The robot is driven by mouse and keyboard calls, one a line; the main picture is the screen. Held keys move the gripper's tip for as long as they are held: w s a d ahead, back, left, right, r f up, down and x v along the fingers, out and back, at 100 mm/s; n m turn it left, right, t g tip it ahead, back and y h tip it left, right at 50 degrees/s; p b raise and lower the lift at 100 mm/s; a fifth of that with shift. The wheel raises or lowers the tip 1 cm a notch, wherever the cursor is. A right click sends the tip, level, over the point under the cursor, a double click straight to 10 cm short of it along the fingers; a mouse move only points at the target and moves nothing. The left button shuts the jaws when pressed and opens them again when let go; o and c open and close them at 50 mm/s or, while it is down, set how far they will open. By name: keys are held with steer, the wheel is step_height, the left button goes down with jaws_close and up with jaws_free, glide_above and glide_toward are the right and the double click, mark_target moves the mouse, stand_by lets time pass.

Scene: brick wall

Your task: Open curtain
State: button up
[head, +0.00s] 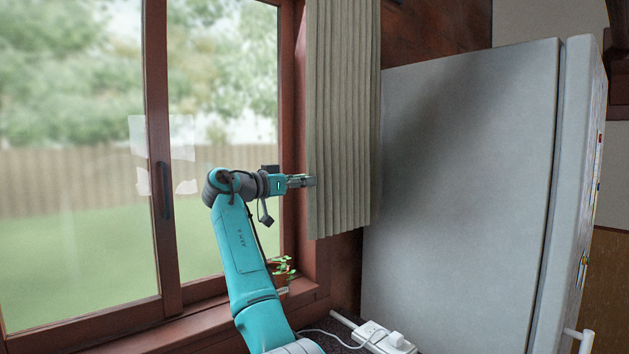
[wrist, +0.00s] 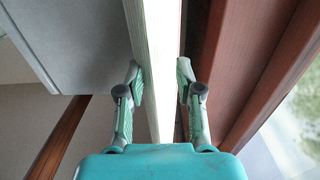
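The pale grey-green pleated curtain (head: 341,120) hangs bunched at the right side of the window, against the fridge side, with the glass to its left uncovered. My gripper (head: 308,181) is at the curtain's left edge, low on it, with the fingertips overlapping the cloth. In the wrist view the curtain (wrist: 158,45) runs between the two fingers of my gripper (wrist: 160,82). The fingers are spread apart on either side of it. The left pad is close to the cloth, and whether either pad presses on it is hard to tell.
The red-brown framed window (head: 155,90) fills the left, with a dark handle (head: 166,190). A large grey fridge (head: 460,200) stands right of the curtain. A small plant (head: 282,268) sits on the sill, and a white power strip (head: 380,338) lies below.

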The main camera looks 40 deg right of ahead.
steer(key=a, duration=0.6)
steer(key=shift+a, duration=0.4)
